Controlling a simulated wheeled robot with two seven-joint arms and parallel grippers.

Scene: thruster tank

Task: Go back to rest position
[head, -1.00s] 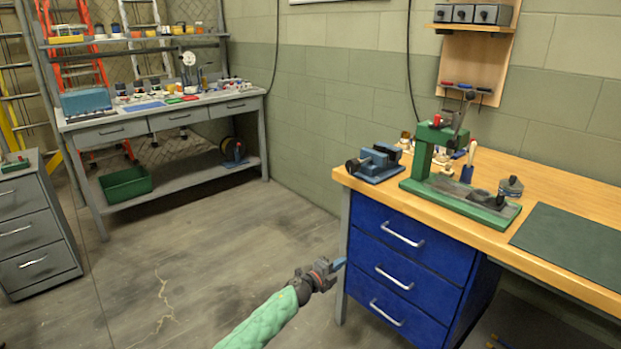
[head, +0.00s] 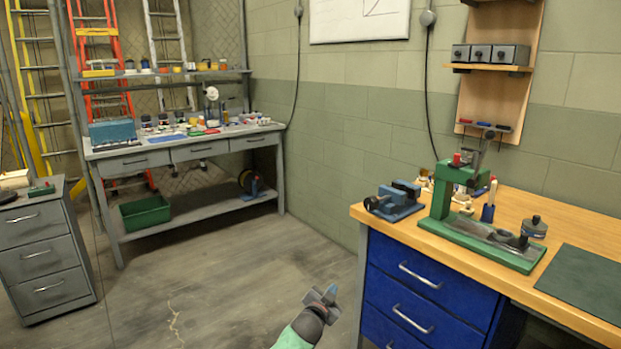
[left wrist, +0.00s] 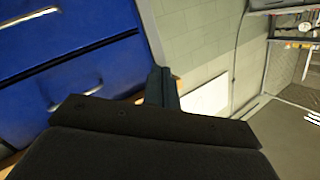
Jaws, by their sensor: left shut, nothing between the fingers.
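My left gripper (head: 328,294) shows at the bottom of the head view, in front of the blue drawer unit. It is shut and empty, over the grey floor and apart from the drawers. In the left wrist view its closed fingers (left wrist: 161,88) stick up past the dark gripper body, with the blue drawers to the left. The green sleeve of my left arm shows just below it in the head view. My right gripper is in neither view.
The wooden workbench (head: 510,208) with blue drawers (head: 420,290) stands at the right. It holds a blue vise (head: 394,200), a green press (head: 455,205) and a dark green mat (head: 590,275). A grey bench (head: 190,150) stands at the back left. The floor between is clear.

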